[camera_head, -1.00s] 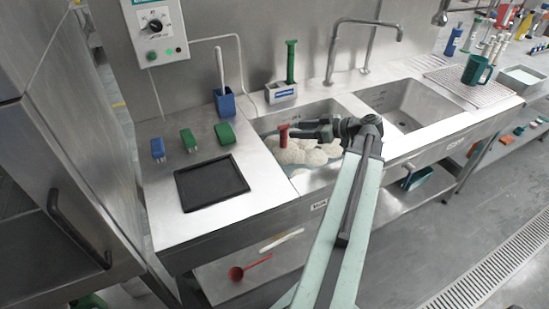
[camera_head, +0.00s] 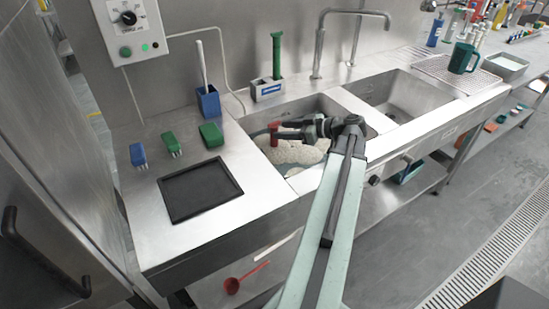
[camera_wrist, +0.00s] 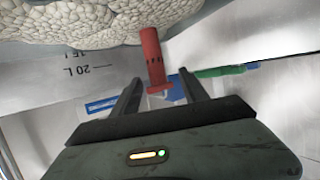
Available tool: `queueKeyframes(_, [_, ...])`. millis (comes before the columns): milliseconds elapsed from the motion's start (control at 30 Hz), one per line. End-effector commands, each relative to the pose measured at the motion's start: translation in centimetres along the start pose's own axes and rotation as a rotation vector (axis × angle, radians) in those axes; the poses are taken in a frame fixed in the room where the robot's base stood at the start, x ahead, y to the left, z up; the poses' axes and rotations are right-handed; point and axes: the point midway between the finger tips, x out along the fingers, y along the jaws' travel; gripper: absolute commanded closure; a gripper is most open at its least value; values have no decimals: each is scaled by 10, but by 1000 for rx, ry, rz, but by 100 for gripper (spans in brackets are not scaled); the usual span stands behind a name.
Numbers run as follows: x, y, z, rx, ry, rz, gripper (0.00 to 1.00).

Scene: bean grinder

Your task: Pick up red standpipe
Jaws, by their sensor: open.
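The red standpipe (camera_head: 274,135) stands in the left sink basin, its lower part hidden by foam in the head view. In the wrist view the red standpipe (camera_wrist: 152,58) is tilted, with its near end showing between the two dark fingers. My gripper (camera_head: 287,131) reaches over the left basin from the right, its fingers pointing left at the standpipe's upper part. In the wrist view my gripper (camera_wrist: 160,76) is open, one finger on each side of the standpipe. I cannot tell whether either finger touches it.
White foam (camera_head: 296,152) fills much of the left basin. A green-handled brush (camera_head: 277,58) stands in a holder behind it. A blue cup (camera_head: 208,101), small brushes and a black tray (camera_head: 200,190) are on the left counter. The right basin (camera_head: 408,92) looks empty.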

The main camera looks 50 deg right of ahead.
Motion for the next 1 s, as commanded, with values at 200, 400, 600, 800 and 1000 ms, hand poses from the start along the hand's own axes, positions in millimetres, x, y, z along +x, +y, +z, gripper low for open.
queueKeyframes(200, [20, 0, 2, -1, 0, -1, 48])
queueKeyframes(400, [30, 1, 1, 0, 0, 0, 48])
queueKeyframes(600, [60, 6, 4, -1, 0, -2, 48])
queueKeyframes(800, [78, 6, 2, 1, 0, 1, 48])
queueKeyframes(1000, [78, 5, 1, 1, 0, 1, 67])
